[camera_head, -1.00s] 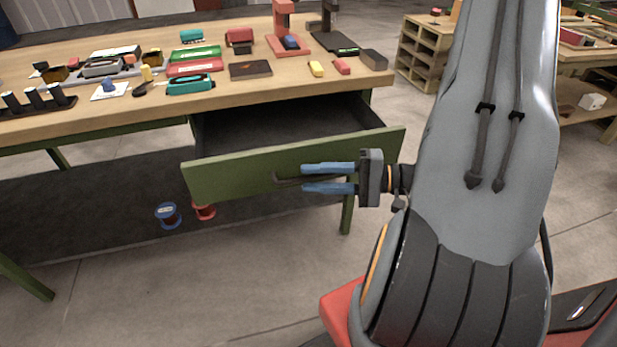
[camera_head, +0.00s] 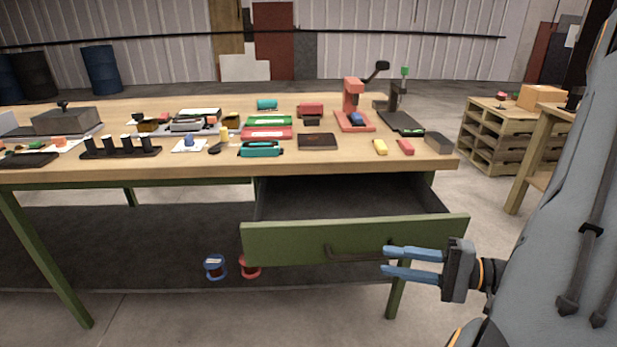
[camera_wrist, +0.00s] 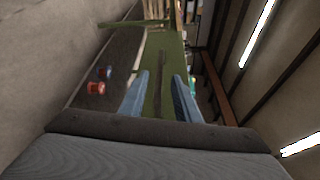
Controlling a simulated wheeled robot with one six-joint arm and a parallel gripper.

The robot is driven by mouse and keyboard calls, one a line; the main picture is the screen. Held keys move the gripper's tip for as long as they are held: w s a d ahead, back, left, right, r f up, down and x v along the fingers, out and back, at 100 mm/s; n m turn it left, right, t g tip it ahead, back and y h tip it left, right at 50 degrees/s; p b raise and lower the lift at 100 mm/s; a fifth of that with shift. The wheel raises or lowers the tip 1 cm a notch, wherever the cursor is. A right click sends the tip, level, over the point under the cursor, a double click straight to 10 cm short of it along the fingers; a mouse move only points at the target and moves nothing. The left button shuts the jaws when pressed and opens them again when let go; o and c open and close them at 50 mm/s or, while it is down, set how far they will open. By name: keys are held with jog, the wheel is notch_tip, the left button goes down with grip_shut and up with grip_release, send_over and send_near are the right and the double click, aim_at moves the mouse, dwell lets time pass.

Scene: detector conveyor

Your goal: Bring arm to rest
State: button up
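My gripper (camera_head: 386,262) is in front of the right part of the green drawer front (camera_head: 290,244) in the head view. Its two blue fingers are apart with nothing between them. They point left toward the dark drawer handle (camera_head: 345,255), and I cannot tell whether they are clear of it. The drawer is pulled out and its dark inside looks empty. In the wrist view the blue fingers (camera_wrist: 160,98) are spread, with the green drawer front (camera_wrist: 153,95) and the dark handle (camera_wrist: 160,75) beyond them.
The wooden workbench (camera_head: 215,168) above the drawer carries many small items, including a red press (camera_head: 352,100) and a teal tool (camera_head: 261,150). A blue spool (camera_head: 215,268) and a red spool (camera_head: 250,268) stand below. A pallet stack (camera_head: 490,140) is at right. The front floor is clear.

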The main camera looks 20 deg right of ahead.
jog(key=s+a+r+n+g+h+p, duration=0.2)
jog(key=s+a+n+g+h, duration=0.15)
jog(key=a+g, duration=0.3)
jog(key=s+a+r+n+g+h+p, duration=0.2)
jog(key=s+a+r+g+h+p, duration=0.1)
jog(key=s+a+g, duration=0.3)
jog(key=w+r+n+t+h+p, duration=0.3)
jog(key=w+r+h, duration=0.1)
jog(key=r+h, duration=0.3)
jog(key=shift+w, duration=0.3)
jog(key=shift+d+h, duration=0.1)
jog(key=shift+h, duration=0.15)
